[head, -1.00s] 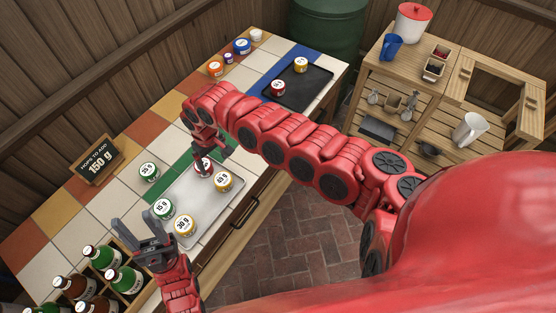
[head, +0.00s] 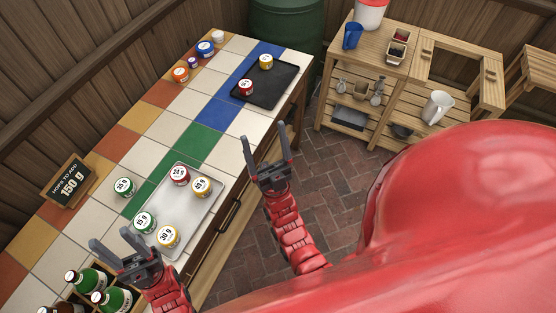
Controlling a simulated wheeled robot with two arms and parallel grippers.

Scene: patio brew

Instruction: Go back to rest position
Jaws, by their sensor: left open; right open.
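My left gripper (head: 120,250) is open and empty at the lower left, over the counter's near end by the bottles. My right gripper (head: 265,146) is open and empty, off the counter's right edge above the brick floor. The light metal tray (head: 204,216) on the counter holds a red-labelled tin (head: 180,175), a yellow-labelled tin (head: 201,187), another yellow-labelled tin (head: 168,236) and a green-labelled tin (head: 144,222). Another green-labelled tin (head: 124,187) stands on the tiles left of the tray.
A dark tray (head: 274,91) with a red tin (head: 246,87) and a yellow tin (head: 266,62) is at the counter's far end. A "150 g" sign (head: 69,184) stands at the left. Bottles (head: 112,299) fill the lower left. A wooden shelf unit (head: 390,72) is at the right.

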